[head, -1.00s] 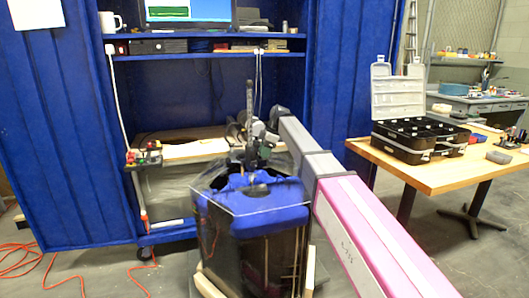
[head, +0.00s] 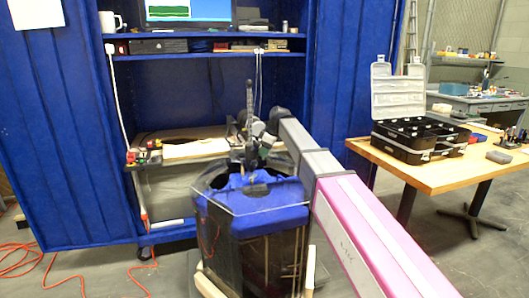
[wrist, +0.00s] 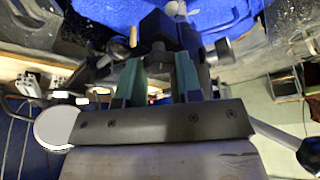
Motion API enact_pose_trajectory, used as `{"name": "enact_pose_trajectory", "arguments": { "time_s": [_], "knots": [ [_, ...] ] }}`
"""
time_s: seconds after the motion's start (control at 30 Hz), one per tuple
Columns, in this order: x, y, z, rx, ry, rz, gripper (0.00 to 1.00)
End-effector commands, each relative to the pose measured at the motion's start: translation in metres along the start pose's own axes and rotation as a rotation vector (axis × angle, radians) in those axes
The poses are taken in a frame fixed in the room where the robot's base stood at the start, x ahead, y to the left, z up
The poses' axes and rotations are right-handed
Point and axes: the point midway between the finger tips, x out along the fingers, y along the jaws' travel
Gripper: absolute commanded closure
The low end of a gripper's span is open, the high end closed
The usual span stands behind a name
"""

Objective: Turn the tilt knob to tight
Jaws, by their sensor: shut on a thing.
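The tank (head: 250,250) stands in front of the blue cabinet, dark-walled with a blue padded top (head: 268,214). A dark upright post with clamp-like fittings (head: 249,125) rises over it. My gripper (head: 260,148) is at these fittings, above the tank's far side. In the wrist view, the two green fingers of my gripper (wrist: 160,68) are closed about a small dark part, which I take to be the tilt knob (wrist: 158,57). It sits just below a black block (wrist: 157,28). The fingers hide much of the knob, and no tight mark is readable.
A wooden table (head: 430,178) with an open black case (head: 415,138) stands at the right. A cabinet shelf (head: 185,150) lies behind the tank. An orange cable (head: 30,262) lies on the floor at the left.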

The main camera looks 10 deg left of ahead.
Motion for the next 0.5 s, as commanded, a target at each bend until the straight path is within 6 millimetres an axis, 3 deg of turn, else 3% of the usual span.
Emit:
{"name": "enact_pose_trajectory", "arguments": {
  "time_s": [0.13,0.17,0.2,0.5],
  "knots": [
    [-0.0001,0.0,0.0002,-0.001,0.0,-0.001,0.91],
    [-0.0001,0.0,0.0002,-0.001,0.0,-0.001,0.58],
    [-0.0001,0.0,0.0002,-0.001,0.0,-0.001,0.44],
    [-0.0008,0.0,0.0001,-0.002,0.0,-0.001,0.42]
  ]
}}
